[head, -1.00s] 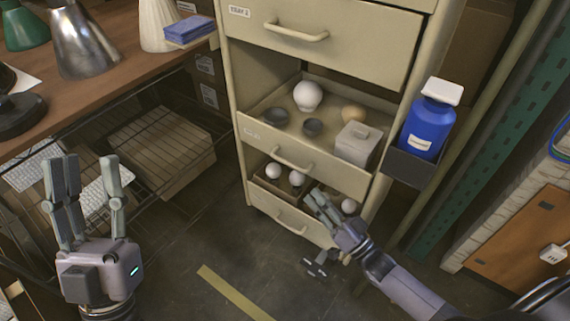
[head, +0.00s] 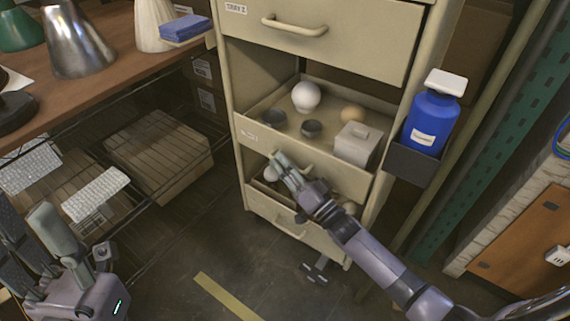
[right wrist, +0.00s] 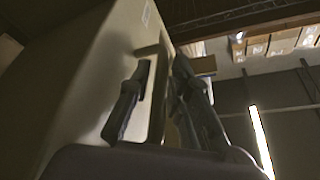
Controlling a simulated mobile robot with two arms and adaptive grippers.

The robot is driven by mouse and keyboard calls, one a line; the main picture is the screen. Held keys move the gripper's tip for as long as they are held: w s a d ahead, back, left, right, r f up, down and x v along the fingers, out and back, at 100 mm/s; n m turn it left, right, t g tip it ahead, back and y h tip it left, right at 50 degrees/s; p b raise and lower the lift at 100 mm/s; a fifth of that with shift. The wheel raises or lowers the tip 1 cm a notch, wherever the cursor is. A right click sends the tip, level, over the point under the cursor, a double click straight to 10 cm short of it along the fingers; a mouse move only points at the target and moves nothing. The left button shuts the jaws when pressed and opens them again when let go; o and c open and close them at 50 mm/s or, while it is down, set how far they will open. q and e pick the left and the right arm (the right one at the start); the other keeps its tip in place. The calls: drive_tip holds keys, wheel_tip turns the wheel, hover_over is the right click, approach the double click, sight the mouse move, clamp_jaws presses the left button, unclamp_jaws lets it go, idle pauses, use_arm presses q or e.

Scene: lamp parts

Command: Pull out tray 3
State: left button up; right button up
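A beige drawer cabinet (head: 238,165) stands in the middle of the head view. Its middle tray (head: 262,147) shows its contents from above and has a bar handle (head: 307,171) on its front; its label is too small to read surely. My right gripper (head: 283,168) is at this handle. In the right wrist view, the handle bar (right wrist: 162,85) stands between the two fingers of the right gripper (right wrist: 160,95), which look apart, with the beige tray front (right wrist: 95,90) at left. My left gripper (head: 38,235) is open and empty at the lower left, partly cut off.
The tray holds a white bulb (head: 306,96), dark cups (head: 312,128) and a lidded box (head: 355,145). A closed upper drawer (head: 340,45) is above; a lower drawer (head: 285,222) is below. A blue bottle (head: 430,120) sits in a side holder.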

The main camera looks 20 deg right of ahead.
drive_tip(key=shift+c, duration=0.2)
clamp_jaws()
idle(0.4)
